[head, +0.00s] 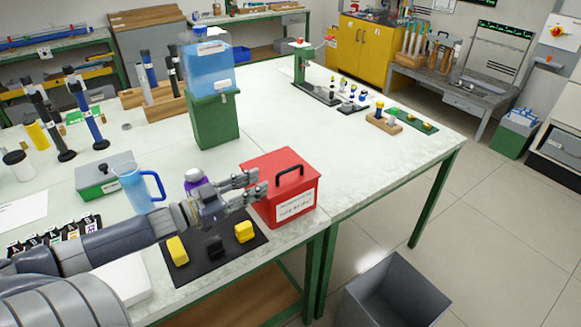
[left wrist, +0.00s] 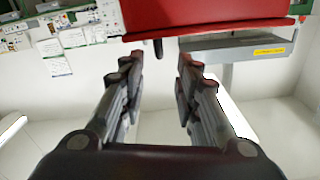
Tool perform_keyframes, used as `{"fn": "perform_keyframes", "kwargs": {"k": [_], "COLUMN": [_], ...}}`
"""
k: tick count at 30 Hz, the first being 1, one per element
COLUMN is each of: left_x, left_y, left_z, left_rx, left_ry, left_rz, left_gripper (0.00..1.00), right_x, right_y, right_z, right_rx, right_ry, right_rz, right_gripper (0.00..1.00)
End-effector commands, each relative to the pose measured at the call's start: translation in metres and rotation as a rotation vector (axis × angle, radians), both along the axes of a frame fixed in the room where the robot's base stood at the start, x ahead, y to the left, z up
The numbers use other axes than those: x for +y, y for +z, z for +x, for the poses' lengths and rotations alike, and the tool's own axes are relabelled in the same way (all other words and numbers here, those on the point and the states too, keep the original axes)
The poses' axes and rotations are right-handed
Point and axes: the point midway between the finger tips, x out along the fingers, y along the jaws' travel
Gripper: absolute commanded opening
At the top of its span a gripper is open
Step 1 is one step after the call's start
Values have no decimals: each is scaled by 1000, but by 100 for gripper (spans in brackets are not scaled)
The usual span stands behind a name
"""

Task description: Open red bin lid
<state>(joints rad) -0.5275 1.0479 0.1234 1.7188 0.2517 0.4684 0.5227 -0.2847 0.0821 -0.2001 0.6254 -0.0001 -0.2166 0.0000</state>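The red bin (head: 267,212) stands near the front edge of the white table, with a white label on its front. My right gripper is not in view.
A dark mat (head: 213,270) with yellow and black blocks lies below my left gripper. A purple bottle with a white cap (head: 195,178), a blue jug (head: 135,190) and a blue tank on a green stand (head: 212,120) are nearby. The table right of the bin is clear.

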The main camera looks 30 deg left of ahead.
Motion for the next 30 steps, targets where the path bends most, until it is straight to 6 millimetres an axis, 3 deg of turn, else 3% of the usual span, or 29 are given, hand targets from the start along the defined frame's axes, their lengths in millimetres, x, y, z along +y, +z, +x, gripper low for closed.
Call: {"fn": "perform_keyframes", "kwargs": {"k": [3, 7, 11, 20, 30], "left_x": [-4, -9, -14, -26, -37], "left_y": [1, 1, 1, 1, 1], "left_z": [10, 23, 35, 64, 89], "left_rx": [-4, -3, -3, -3, -1], "left_ry": [-1, -1, 0, 0, 1], "left_rz": [0, 1, -1, 0, 0], "left_gripper": [30, 30, 30, 30, 30], "right_x": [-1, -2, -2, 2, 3], "right_y": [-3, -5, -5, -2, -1], "right_z": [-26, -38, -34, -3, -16], "right_rx": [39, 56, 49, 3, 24], "right_ry": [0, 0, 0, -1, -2], "right_rz": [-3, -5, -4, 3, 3], "right_gripper": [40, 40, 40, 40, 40]}}
